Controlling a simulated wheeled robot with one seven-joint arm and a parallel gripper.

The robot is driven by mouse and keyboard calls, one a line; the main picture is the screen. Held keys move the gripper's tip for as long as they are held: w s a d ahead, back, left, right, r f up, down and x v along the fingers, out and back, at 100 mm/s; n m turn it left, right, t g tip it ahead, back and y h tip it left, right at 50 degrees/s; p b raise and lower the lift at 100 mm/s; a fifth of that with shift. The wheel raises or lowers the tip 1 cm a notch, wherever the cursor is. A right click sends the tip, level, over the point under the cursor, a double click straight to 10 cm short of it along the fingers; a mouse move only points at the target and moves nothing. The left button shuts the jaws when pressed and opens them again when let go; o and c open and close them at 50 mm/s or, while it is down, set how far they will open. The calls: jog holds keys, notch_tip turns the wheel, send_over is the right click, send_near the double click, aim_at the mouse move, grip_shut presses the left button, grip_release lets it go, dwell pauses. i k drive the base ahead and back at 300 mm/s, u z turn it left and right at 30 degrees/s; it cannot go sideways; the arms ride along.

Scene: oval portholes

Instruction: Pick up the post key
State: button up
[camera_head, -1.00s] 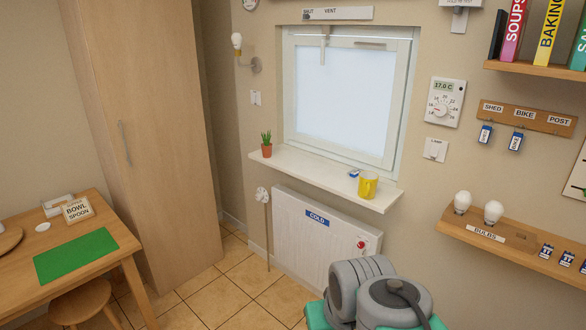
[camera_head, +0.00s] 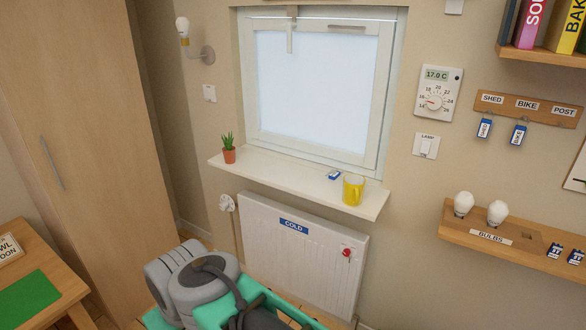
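A small blue-tagged key (camera_head: 334,175) lies on the white windowsill (camera_head: 270,168), just left of the yellow mug (camera_head: 353,189). Its label is too small to read. The wooden key rack (camera_head: 527,107) on the wall has places marked SHED, BIKE and POST. Blue-tagged keys hang under SHED (camera_head: 484,128) and BIKE (camera_head: 518,134). No key shows under POST. My folded grey arm shows at the bottom of the view, below the sill. My gripper cannot be made out.
A potted plant (camera_head: 229,152) stands at the sill's left end. A radiator (camera_head: 300,250) with a red knob is below the sill. A bulb shelf (camera_head: 515,240) juts out at right. A tall wardrobe (camera_head: 75,130) and a table (camera_head: 45,285) are at left.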

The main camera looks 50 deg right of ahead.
aim_at(335, 173)
jog(key=u, duration=0.05)
jog(key=i, duration=1.6)
jog(key=z, duration=0.55)
jog(key=i, duration=0.85)
jog(key=z, duration=1.4)
jog(key=i, duration=0.75)
jog(key=z, duration=0.8)
